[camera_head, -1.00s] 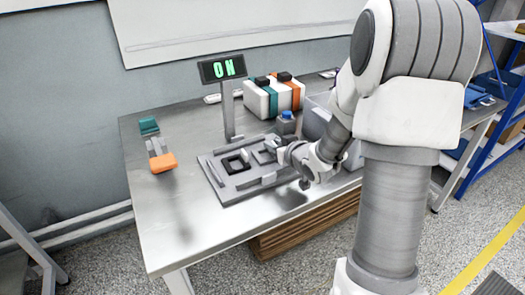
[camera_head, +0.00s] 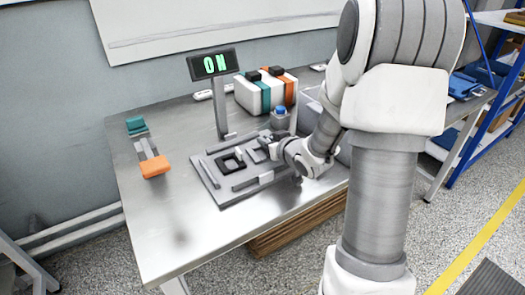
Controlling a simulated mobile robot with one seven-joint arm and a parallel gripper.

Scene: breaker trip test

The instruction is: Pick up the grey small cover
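A grey fixture plate (camera_head: 225,194) lies on the metal table, with a black square frame (camera_head: 232,161) and several grey parts on it. A small grey piece (camera_head: 258,156) sits just right of the black frame; it may be the grey small cover, but it is too small to be sure. My gripper (camera_head: 271,150) is low over the right side of the plate, close to this piece. The fingers are tiny and partly hidden by my wrist, so whether they are open or touching anything cannot be told.
A display on a post (camera_head: 213,64) reads ON behind the plate. A blue-topped button box (camera_head: 281,119) and white cases with teal and orange bands (camera_head: 262,94) stand behind my gripper. Teal (camera_head: 136,125) and orange-handled (camera_head: 155,167) items lie left. The table's front left is clear.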

